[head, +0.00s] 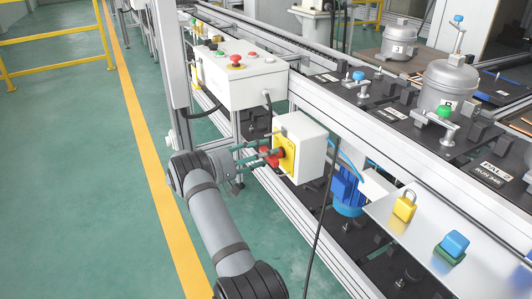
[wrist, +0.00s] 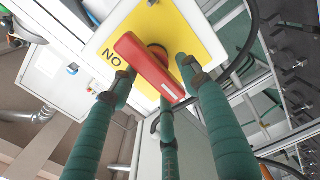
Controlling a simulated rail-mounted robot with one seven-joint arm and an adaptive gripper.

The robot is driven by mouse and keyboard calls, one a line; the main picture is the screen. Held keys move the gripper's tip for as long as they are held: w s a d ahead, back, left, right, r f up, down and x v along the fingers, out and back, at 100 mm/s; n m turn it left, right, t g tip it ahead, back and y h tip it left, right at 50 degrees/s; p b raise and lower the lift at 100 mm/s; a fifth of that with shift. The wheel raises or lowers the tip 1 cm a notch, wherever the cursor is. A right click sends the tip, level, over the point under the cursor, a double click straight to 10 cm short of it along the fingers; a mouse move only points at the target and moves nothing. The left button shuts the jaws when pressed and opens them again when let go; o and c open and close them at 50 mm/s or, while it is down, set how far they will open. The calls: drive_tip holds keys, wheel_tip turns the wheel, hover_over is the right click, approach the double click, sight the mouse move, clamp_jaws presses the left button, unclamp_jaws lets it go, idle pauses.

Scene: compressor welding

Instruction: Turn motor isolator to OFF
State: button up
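The motor isolator is a white box (head: 305,150) with a yellow face plate (head: 287,151) and a red handle (head: 269,157). In the wrist view the red handle (wrist: 148,68) lies diagonally across the yellow plate (wrist: 195,32), near a printed label reading "NO" from this angle. My gripper (head: 254,154) faces the plate, with its green fingers reaching around the handle. In the wrist view my gripper (wrist: 160,80) has its fingers spread: one by the handle's left side, one right of it with a gap, one below. Contact at the left finger is unclear.
A white control box (head: 240,75) with red, green and yellow buttons stands above and left of the isolator. A shelf (head: 385,215) at right holds a yellow padlock (head: 404,206) and a blue-green block (head: 453,246). A dark cable (head: 322,215) hangs just right of the isolator.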

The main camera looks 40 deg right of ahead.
drive_tip(key=shift+s, duration=0.1)
drive_tip(key=w+a, duration=0.2)
drive_tip(key=a, duration=0.9)
drive_tip(key=shift+a, duration=0.35)
drive_tip(key=shift+w, duration=0.1)
